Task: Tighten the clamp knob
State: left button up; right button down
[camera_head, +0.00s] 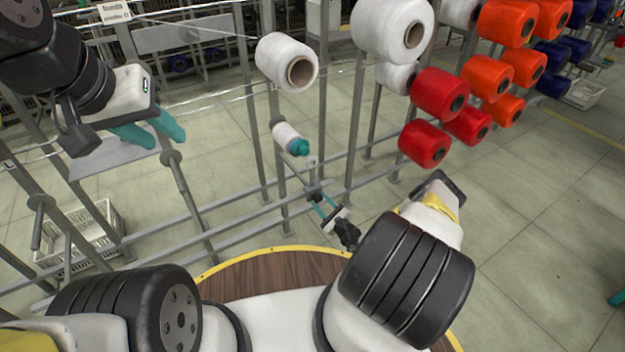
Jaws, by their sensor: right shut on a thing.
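The clamp knob (314,195) looks like a small dark piece on the grey frame, below a small white bobbin with a teal end (287,138). My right gripper (318,203) reaches up to it from below right, its thin teal fingers shut on the knob and partly hiding it. The knob is too small to tell its angle or how tight it is. My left gripper (166,137) is at the upper left, well away from the knob. Its two teal fingers are apart with nothing seen between them.
Large white spools (287,62) hang on the rack above the knob. Red spools (439,95) and orange spools (509,22) fill the right side. Grey posts and rails (235,205) cross the space between my arms. A white crate (80,240) stands at the left on the tiled floor.

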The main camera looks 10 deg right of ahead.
jog(key=shift+s+f, duration=0.1)
jog(key=c, duration=0.9)
grip_release()
jog(key=v, duration=0.7)
jog(key=shift+s+d, duration=0.15)
jog(key=shift+s, duration=0.2)
